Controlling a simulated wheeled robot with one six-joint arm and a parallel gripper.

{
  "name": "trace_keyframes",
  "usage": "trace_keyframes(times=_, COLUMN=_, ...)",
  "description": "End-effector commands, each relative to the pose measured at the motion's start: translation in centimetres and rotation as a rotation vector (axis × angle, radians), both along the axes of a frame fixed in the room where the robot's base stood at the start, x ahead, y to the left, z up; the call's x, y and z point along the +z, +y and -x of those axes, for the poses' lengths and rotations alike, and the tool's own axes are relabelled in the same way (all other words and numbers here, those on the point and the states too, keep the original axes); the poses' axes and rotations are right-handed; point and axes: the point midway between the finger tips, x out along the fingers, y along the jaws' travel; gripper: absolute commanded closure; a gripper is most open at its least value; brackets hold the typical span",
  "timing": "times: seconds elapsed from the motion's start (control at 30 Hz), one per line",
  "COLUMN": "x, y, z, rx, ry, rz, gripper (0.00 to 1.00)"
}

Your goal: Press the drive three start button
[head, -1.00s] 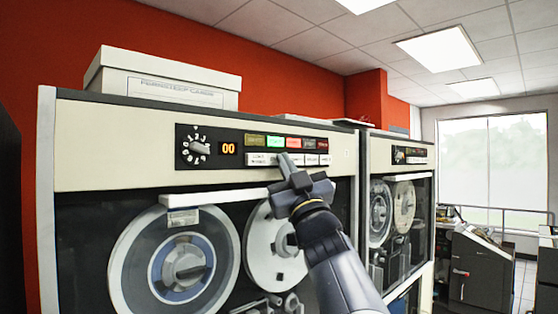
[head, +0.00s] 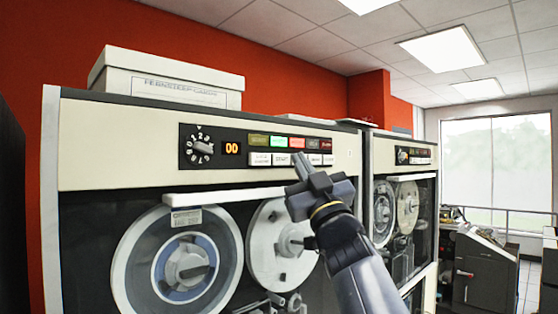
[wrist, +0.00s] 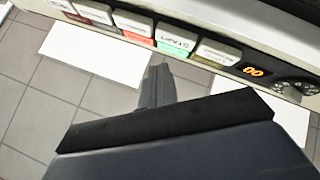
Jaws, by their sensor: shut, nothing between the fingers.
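The near tape drive (head: 110,140) is a cream cabinet with a black control panel. Its white start button (head: 281,159) is second from the left in the lower row, and reads START in the wrist view (wrist: 178,39). A green indicator (head: 278,142) above it is lit. My gripper (head: 299,160) is shut and empty, its tip overlapping the button just right of start in the head view. In the wrist view its tip (wrist: 156,72) appears just off the button row; contact cannot be told. The panel's dial (head: 202,147) has a setting too small to read.
An orange 00 display (head: 231,148) sits between dial and buttons. A white ledge (head: 220,192) juts out below the panel above the tape reels (head: 183,266). A second drive (head: 402,140) stands to the right. A box (head: 165,80) sits on top.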

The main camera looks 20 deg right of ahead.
Motion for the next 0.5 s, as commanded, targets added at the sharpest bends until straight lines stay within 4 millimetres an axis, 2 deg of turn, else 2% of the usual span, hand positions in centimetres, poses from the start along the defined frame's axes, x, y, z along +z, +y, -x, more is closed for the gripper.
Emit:
trace_keyframes(times=0.3, x=0.0, y=-1.0, z=2.9, rx=-0.002, ry=0.000, rz=0.001, gripper=1.00)
trace_keyframes(times=0.5, x=0.0, y=-1.2, z=3.3, rx=0.000, ry=0.001, rz=-0.001, gripper=1.00)
